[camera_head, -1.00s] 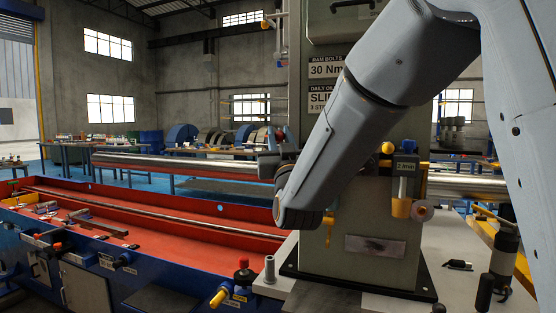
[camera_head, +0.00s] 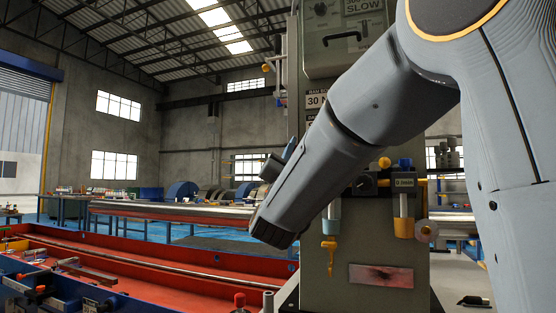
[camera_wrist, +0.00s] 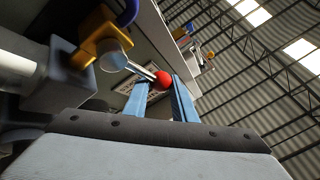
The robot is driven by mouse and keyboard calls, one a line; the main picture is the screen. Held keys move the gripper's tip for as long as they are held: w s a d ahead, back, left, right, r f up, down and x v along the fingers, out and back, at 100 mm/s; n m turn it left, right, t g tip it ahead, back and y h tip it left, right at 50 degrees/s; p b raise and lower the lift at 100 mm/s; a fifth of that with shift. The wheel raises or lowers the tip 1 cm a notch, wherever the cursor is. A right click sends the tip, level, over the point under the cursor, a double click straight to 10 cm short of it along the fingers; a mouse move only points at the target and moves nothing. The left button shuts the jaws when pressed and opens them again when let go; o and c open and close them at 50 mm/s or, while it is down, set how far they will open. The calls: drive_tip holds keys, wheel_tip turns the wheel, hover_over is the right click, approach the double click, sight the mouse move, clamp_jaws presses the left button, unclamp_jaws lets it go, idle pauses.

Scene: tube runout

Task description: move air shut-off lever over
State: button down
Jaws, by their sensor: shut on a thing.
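The air shut-off lever shows in the wrist view as a thin metal rod (camera_wrist: 140,70) with a red ball knob (camera_wrist: 163,79) at its end. It comes out of a yellow valve body (camera_wrist: 98,38) with a pale round face. My gripper (camera_wrist: 160,88) has its two blue fingers on either side of the knob and is shut on it. In the head view my gripper (camera_head: 287,152) shows only in part at the left edge of the grey column, beyond my wrist. The lever and its knob are hidden there behind my arm.
A long red trough (camera_head: 130,270) and a horizontal metal tube (camera_head: 170,209) stretch left. A white cylinder (camera_wrist: 15,70) is near the valve body.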

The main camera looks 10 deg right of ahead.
drive_tip(key=shift+d+f+m, duration=0.15)
drive_tip(key=shift+d+m, duration=0.1)
drive_tip(key=shift+m, duration=0.05)
drive_tip(key=c, duration=1.5)
unclamp_jaws()
drive_tip(key=shift+w+d, duration=0.15)
drive_tip(key=shift+d, duration=0.05)
drive_tip(key=shift+o, duration=0.2)
drive_tip(key=shift+a, duration=0.25)
drive_tip(key=v, duration=0.7)
drive_tip(key=shift+s+f+b, duration=0.25)
drive_tip(key=shift+f+b, duration=0.05)
